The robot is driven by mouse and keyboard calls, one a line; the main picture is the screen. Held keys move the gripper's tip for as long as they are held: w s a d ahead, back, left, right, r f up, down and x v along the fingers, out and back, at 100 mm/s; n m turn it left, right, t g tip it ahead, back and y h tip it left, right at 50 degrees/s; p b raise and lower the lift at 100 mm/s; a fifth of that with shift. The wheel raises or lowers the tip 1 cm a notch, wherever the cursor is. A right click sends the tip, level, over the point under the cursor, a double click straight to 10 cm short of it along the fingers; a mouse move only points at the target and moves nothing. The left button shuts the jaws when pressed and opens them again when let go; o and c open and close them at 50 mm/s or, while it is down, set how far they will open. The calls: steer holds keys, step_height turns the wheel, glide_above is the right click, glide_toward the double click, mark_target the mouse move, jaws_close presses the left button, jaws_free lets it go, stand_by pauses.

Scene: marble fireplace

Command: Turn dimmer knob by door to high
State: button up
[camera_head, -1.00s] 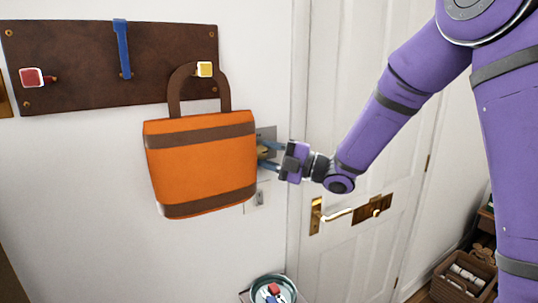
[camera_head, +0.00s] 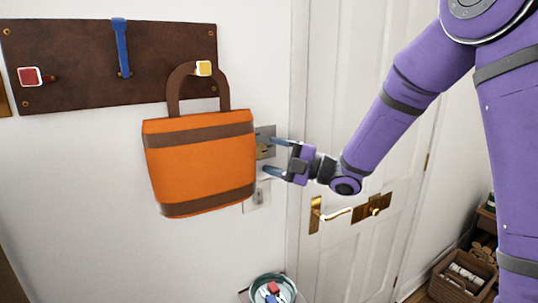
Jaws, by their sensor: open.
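The dimmer's grey metal plate (camera_head: 266,136) is on the white wall left of the door frame. An orange bag (camera_head: 203,164) with brown bands hangs in front of its left part. A small brass-coloured knob (camera_head: 263,148) shows low on the plate, close to the bag's right edge; which way it is turned is too small to tell. My gripper (camera_head: 274,157) comes from the right, just right of the plate. Its two blue-grey fingers are apart, one above the other, with nothing seen between them.
The bag hangs from a yellow hook (camera_head: 204,68) on a brown board (camera_head: 110,66). A light switch (camera_head: 257,198) is below the dimmer. The white door (camera_head: 360,130) has a brass handle (camera_head: 316,215). A bucket (camera_head: 272,287) with small items is below; a wicker basket (camera_head: 460,278) stands lower right.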

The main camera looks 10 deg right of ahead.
steer(key=v, duration=0.9)
steer(key=s+d+r+m+t+h, duration=0.25)
steer(key=d+r+m+h, duration=0.2)
steer(key=m+h, duration=0.45)
steer(key=s+d+r+m+t+h, duration=0.2)
steer(key=d+r+m+t+h, duration=0.1)
steer(key=d+m+h, duration=0.4)
steer(key=s+f+m+g+h, duration=0.2)
steer(key=s+m+g, duration=0.6)
steer(key=s, duration=1.6)
steer(key=m, duration=0.5)
steer(key=shift+h, duration=0.3)
steer(key=shift+s, duration=0.1)
